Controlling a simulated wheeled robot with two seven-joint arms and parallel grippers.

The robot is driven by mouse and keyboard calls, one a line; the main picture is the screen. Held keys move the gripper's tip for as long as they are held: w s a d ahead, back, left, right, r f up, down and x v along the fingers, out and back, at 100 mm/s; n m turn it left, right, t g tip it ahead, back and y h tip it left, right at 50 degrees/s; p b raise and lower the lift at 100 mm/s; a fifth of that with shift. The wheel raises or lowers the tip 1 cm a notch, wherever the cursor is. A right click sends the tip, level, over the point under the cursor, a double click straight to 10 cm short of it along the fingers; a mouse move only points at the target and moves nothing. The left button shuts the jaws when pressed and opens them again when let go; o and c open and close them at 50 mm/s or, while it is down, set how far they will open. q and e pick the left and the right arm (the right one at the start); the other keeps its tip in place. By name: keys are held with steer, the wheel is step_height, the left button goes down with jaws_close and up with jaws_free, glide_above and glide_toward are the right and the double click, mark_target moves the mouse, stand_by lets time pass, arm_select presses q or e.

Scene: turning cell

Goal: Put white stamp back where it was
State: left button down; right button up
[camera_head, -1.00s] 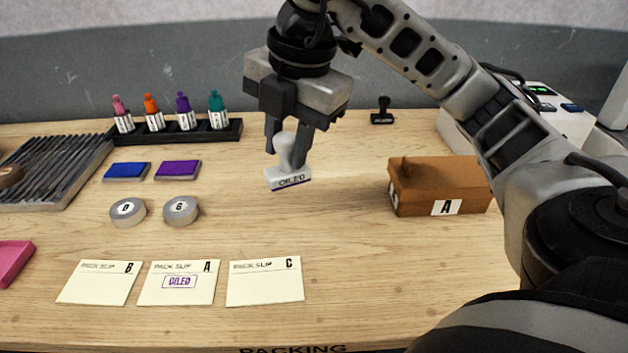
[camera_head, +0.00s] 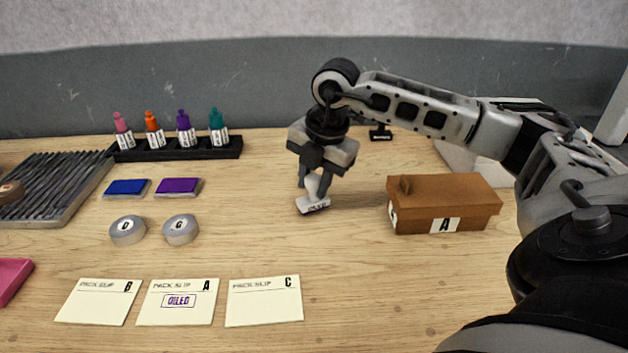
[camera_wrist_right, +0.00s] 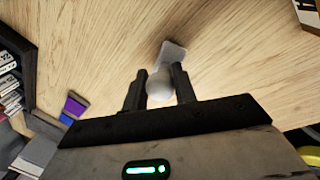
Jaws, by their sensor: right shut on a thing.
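The white stamp (camera_head: 313,205) has a rounded handle and a block base lettered "OILED". My right gripper (camera_head: 315,187) is shut on its handle, over the middle of the table and left of the brown box. The stamp is slightly tilted in the head view; I cannot tell whether its base touches the table. In the right wrist view the stamp (camera_wrist_right: 172,55) sits between the two fingers (camera_wrist_right: 160,88). Pack slip A (camera_head: 177,303) carries a purple "OILED" imprint. My left gripper is not in view.
A brown box marked A (camera_head: 445,204) stands to the right. A black stamp (camera_head: 380,133) stands behind my right arm. Blue (camera_head: 128,188) and purple (camera_head: 178,187) ink pads, two tape rolls (camera_head: 180,229) and a bottle rack (camera_head: 180,148) are to the left. The table around the stamp is clear.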

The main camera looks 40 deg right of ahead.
steer(key=shift+f, duration=0.3)
steer(key=shift+f, duration=0.2)
steer(key=o, duration=0.8)
steer(key=shift+r, duration=0.2)
step_height(320, 180, up, 12)
steer(key=s, duration=0.2)
steer(key=shift+s+d, duration=0.15)
steer(key=shift+d, duration=0.15)
steer(key=shift+f, duration=0.1)
